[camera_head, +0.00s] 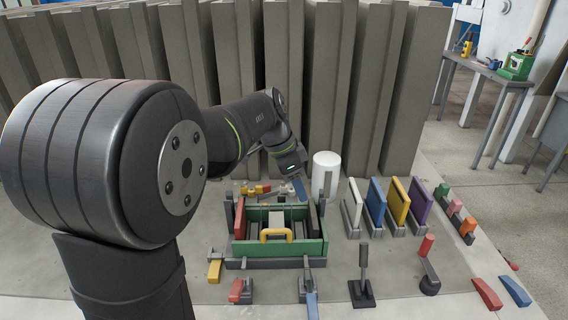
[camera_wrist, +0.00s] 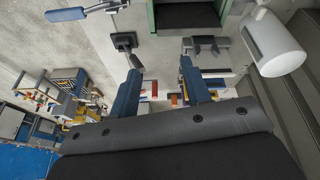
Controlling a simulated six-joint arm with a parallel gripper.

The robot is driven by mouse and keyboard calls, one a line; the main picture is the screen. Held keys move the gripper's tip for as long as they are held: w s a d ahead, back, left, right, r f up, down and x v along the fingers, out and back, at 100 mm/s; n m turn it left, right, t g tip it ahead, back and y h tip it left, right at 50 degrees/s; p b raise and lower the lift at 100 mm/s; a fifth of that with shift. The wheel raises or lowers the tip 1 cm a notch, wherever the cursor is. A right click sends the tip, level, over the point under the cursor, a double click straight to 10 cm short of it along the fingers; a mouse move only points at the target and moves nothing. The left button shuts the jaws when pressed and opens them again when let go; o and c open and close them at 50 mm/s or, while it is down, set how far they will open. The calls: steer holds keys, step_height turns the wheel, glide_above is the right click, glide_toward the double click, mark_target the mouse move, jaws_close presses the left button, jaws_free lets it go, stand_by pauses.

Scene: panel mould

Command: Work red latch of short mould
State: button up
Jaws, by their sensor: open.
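The green mould (camera_head: 280,236) stands on the table in the head view, with a yellow handle (camera_head: 278,235) across its front. A red upright piece (camera_head: 240,217) stands at its left end. Another red-handled lever (camera_head: 236,291) is in front, low and left, and a third red-topped lever (camera_head: 426,246) stands to the right. I cannot tell which is the latch. My gripper (camera_wrist: 160,87) is open and empty, with blue fingers. In the head view it hangs behind the mould, apart from the red pieces. The green mould's edge (camera_wrist: 153,18) shows at the top of the wrist view.
A white cylinder (camera_head: 327,174) stands behind the mould's right end. Blue (camera_head: 375,203), yellow (camera_head: 399,202) and purple (camera_head: 420,205) panels stand upright to the right. A black upright lever (camera_head: 363,265) stands in front. Grey slabs (camera_head: 330,85) wall off the back.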

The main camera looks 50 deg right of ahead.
steer(key=s+d+m, duration=0.1)
steer(key=d+m, duration=0.1)
steer(key=d, duration=0.2)
steer(key=w+d+f+n, duration=0.1)
steer(key=w+d, duration=0.1)
steer(key=w, duration=0.3)
steer(key=w+d+f+n+h, duration=0.1)
steer(key=w+d+f, duration=0.1)
steer(key=w, duration=0.4)
steer(key=shift+d+f, duration=0.15)
steer(key=shift+d, duration=0.25)
steer(key=shift+s+a, duration=0.1)
steer(key=n+y, duration=0.7)
steer(key=n, duration=0.9)
glide_toward(236, 287)
steer(key=shift+g, duration=0.3)
steer(key=x, duration=1)
steer(key=shift+a+f, duration=0.15)
steer(key=shift+f, duration=0.15)
steer(key=shift+c, duration=0.2)
